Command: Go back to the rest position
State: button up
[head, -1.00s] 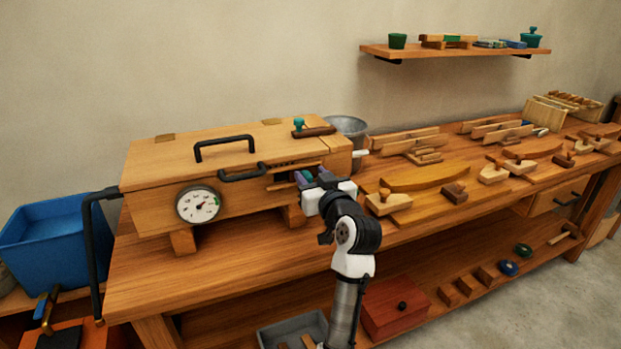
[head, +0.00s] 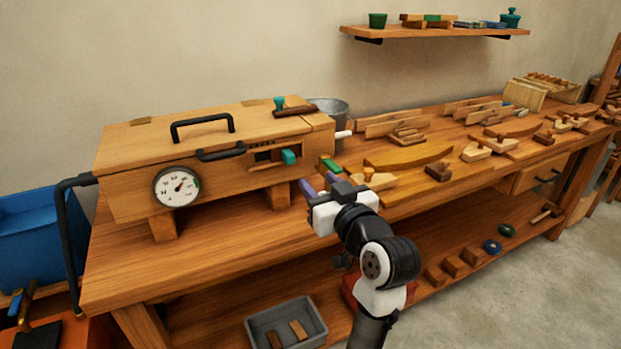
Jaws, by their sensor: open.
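My gripper (head: 319,183) is open, with purple fingertips, in front of the right end of the wooden box (head: 125,205). It is apart from the teal knob (head: 288,157) in the slot on the box's front. I see nothing between the fingers. A small green-topped piece (head: 330,165) shows just behind the fingertips; I cannot tell what it rests on. My arm rises from the lower right of the picture.
The box has a round dial (head: 177,187) and black handles (head: 203,123). Wooden tools and a curved piece (head: 408,158) lie on the workbench (head: 125,270) to the right. A grey tray (head: 287,322) stands below. Floor at lower right is clear.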

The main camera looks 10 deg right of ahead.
jog(key=shift+s+d, duration=0.15)
jog(key=shift+s, duration=0.3)
